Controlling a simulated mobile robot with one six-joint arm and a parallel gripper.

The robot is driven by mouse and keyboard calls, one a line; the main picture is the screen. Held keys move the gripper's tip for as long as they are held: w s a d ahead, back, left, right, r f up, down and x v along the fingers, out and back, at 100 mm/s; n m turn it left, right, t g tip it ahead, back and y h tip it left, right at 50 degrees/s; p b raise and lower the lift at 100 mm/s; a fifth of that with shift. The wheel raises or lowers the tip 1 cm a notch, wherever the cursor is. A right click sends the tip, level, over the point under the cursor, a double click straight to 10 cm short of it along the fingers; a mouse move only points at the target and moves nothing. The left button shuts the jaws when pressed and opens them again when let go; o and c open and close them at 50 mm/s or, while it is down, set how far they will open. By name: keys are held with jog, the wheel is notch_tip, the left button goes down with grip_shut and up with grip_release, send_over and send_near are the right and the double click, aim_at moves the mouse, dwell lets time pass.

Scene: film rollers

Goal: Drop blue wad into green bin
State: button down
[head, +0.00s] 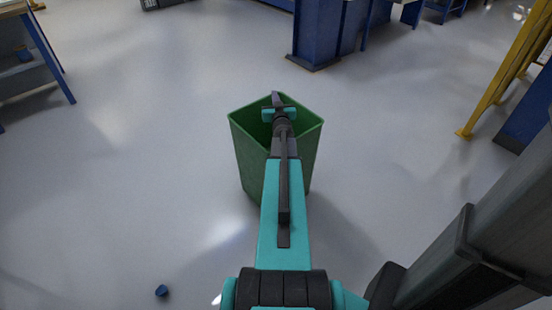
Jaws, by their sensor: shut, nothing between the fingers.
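A green bin (245,150) stands upright on the floor ahead, with its open top facing up. My arm reaches out over it, and my gripper (276,98) is above the bin's opening near the far rim. The gripper is shut with nothing in it. A small blue wad (162,291) lies on the floor at the lower left, well apart from the bin and the gripper. My arm hides part of the bin's front and inside.
A blue machine base (318,40) stands behind the bin. A shelf with blue legs (58,80) is at the upper left. A yellow frame (505,75) stands at the right. The grey floor around the bin is clear.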

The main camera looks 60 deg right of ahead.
jog(key=shift+f+b, duration=1.05)
jog(key=shift+f, duration=0.6)
jog(key=c, duration=2.5)
grip_release()
jog(key=o, duration=0.5)
jog(key=shift+c, duration=0.2)
jog(key=shift+s+a, duration=0.1)
jog(key=shift+a, duration=0.1)
